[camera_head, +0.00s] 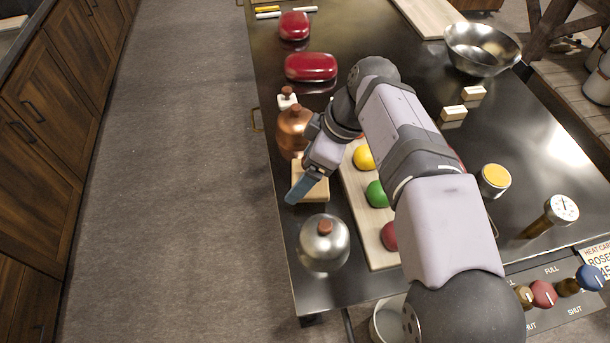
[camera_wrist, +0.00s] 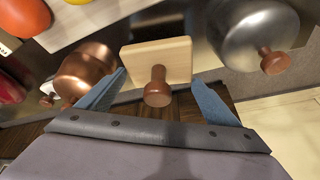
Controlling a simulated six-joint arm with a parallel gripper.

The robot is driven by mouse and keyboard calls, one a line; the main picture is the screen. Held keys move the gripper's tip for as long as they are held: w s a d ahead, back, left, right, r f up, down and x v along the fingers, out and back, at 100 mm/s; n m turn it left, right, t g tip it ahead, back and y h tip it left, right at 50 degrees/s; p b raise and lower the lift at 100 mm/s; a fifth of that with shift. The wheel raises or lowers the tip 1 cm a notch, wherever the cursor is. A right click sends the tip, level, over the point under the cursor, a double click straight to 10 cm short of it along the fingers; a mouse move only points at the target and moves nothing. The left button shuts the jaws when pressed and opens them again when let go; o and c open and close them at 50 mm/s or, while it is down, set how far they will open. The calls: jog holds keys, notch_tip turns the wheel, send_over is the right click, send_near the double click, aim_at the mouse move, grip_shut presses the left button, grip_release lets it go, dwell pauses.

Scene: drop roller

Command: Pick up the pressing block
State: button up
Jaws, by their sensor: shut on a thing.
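The pressing block is a pale wooden slab (camera_head: 316,190) with a brown knob, near the left edge of the dark table in the head view. In the wrist view, the slab (camera_wrist: 158,56) is straight ahead with its knob pointing toward the camera. My gripper (camera_head: 296,192) is over the block, its blue fingers angled down. I cannot tell whether the block touches the table.
A copper pot (camera_head: 292,130) stands just behind the block and a steel domed pot (camera_head: 323,243) just in front. A pale board (camera_head: 350,190) with colored balls lies to the right. Red lidded dishes (camera_head: 310,67) sit farther back. Open floor (camera_head: 170,180) lies left of the table.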

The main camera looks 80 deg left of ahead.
notch_tip(320, 180, up, 7)
jog(key=shift+r+p, duration=0.1)
jog(key=shift+p, duration=0.3)
